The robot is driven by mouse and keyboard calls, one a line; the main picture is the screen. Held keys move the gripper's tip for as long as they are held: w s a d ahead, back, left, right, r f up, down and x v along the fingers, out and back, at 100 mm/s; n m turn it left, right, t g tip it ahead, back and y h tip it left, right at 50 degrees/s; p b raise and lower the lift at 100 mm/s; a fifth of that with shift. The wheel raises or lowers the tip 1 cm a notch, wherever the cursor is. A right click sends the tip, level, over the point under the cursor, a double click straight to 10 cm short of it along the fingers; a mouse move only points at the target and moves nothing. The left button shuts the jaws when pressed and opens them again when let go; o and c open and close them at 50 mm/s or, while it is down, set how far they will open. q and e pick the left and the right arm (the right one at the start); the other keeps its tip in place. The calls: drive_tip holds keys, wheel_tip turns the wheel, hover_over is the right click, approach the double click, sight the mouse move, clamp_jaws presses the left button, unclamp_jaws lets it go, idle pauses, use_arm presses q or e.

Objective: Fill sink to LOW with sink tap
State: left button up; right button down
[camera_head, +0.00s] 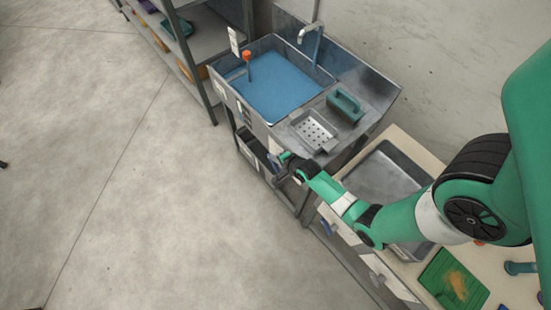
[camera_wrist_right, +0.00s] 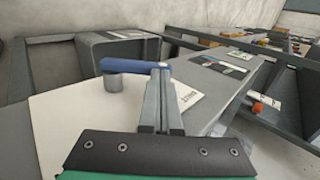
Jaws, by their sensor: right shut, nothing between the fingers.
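The sink (camera_head: 325,75) is a grey metal basin in the head view, with blue water (camera_head: 280,88) across its floor. The tap spout (camera_head: 308,30) curves over its back edge, and a bluish streak hangs below it. My right gripper (camera_head: 284,163) is at the sink's front panel, shut and empty. In the wrist view its fingers (camera_wrist_right: 161,72) reach the end of a blue lever (camera_wrist_right: 138,67) on a grey round post, mounted on a white panel (camera_wrist_right: 70,125). I cannot tell whether they touch the lever. My left gripper is not in view.
An orange-topped stick (camera_head: 247,56) stands in the basin. A perforated tray (camera_head: 314,131) and a green handled block (camera_head: 345,105) sit on the ledge right of the water. A bench with a grey tray (camera_head: 385,172) lies under my right arm. The floor at left is open.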

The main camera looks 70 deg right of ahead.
idle(0.3)
drive_tip(key=w+r+p+v, duration=0.1)
drive_tip(key=p+v, duration=0.6)
drive_tip(key=v, duration=0.6)
drive_tip(key=shift+d+r+p, duration=0.25)
drive_tip(key=shift+r+p, duration=0.05)
drive_tip(key=shift+r, duration=0.2)
